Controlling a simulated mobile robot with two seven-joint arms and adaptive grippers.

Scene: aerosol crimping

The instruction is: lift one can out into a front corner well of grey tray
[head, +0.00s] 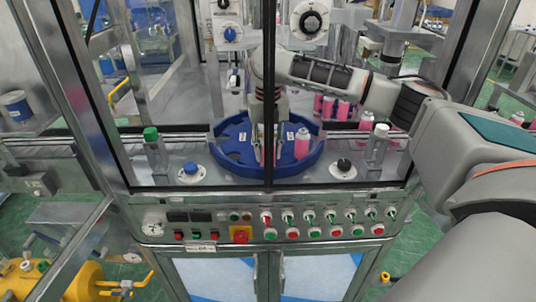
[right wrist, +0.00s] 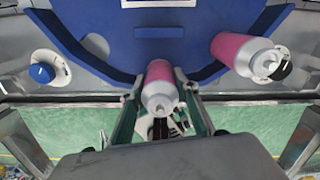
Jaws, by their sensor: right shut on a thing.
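My right gripper (head: 267,158) reaches down into the machine over the blue round turntable (head: 232,158). In the right wrist view its fingers (right wrist: 160,106) are shut on a pink can with a silver top (right wrist: 159,88), near the turntable's rim. In the head view the dark vertical door bar hides most of this can. A second pink can (head: 301,146) stands upright on the turntable to the right; it also shows in the right wrist view (right wrist: 240,53), apart from the gripper. I see no grey tray for certain. My left gripper is not in view.
A vertical frame bar (head: 268,95) stands before the gripper. More pink cans (head: 341,108) stand behind the turntable at right. A blue button (head: 191,170) and a black button (head: 343,166) flank its front. A control panel (head: 270,222) runs below.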

